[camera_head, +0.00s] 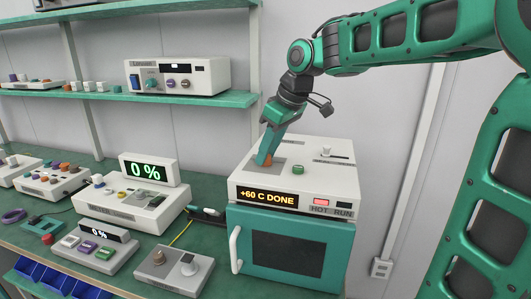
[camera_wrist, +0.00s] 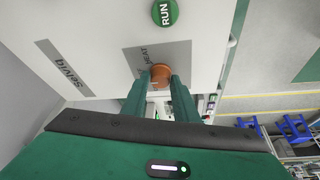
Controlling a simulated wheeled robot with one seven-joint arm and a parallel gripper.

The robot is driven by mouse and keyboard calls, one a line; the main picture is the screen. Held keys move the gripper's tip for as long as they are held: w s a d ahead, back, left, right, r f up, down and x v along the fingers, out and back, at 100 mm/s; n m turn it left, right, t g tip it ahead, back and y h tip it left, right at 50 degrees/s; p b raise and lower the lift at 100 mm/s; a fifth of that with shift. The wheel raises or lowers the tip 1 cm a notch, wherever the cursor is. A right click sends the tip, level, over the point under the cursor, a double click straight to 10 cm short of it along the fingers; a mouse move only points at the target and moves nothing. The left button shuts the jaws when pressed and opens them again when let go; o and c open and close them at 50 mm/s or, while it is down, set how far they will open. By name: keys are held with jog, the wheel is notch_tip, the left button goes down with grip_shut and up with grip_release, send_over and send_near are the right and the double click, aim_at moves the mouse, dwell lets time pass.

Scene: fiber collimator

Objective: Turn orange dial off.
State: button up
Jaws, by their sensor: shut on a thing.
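The orange dial (camera_wrist: 160,72) sits on a grey plate on top of a white and teal oven-like box (camera_head: 290,226). My gripper (camera_head: 265,158) reaches down from above and is shut on the orange dial. In the wrist view, the two green fingers (camera_wrist: 161,84) stand on either side of the dial. In the head view, the fingers mostly hide the dial (camera_head: 266,160). The dial's pointer direction cannot be made out. The box's display (camera_head: 268,197) reads "+60 C DONE".
A green RUN button (camera_head: 298,169) is close to the right of the dial. A slider (camera_head: 327,151) is at the box's back.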

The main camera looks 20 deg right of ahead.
jog(key=shift+d, duration=0.1)
dwell(0.3)
jog(key=o, duration=1)
jog(key=v, duration=1)
jog(key=shift+d+r, duration=0.2)
jog(key=shift+r, duration=0.1)
